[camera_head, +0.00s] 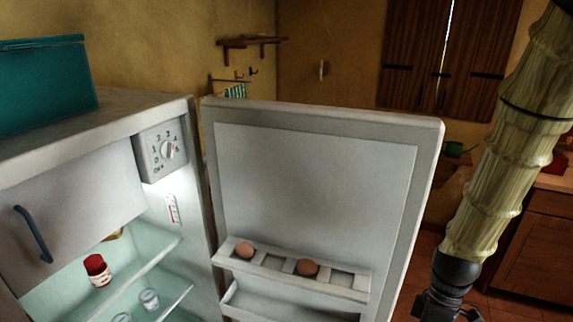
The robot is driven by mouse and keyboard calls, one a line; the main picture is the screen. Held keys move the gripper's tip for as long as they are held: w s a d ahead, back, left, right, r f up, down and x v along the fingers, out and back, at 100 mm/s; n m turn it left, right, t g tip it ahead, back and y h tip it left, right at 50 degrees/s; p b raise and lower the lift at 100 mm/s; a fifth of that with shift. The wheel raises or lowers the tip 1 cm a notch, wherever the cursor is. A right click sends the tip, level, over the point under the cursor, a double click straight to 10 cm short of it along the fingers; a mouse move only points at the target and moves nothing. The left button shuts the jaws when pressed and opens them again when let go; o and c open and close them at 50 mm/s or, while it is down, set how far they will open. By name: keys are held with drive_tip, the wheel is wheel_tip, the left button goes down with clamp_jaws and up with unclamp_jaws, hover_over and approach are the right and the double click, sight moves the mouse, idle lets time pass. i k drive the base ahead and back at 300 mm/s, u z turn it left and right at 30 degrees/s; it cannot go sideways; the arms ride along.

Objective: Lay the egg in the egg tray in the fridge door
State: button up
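The fridge door (310,190) stands open, its inner side facing me. The white egg tray (336,291) is a shelf low on the door with square openings. One brown egg (244,250) sits at its left end. Another brown egg (307,267) sits right of the middle. An opening between the eggs and one at the right end are empty. My gripper (440,306) is at the bottom edge, right of the door. Only its dark upper part shows. Its fingertips are cut off, so I cannot see whether it is open or holds an egg.
The fridge body (120,104) is at left, with glass shelves (140,262) carrying a red-capped jar (97,269) and small glasses (149,298). A teal box (45,80) stands on top. A lower door shelf (262,303) lies under the tray. A wooden cabinet (530,240) is at right.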

sight(339, 285)
drive_tip(key=k, duration=0.85)
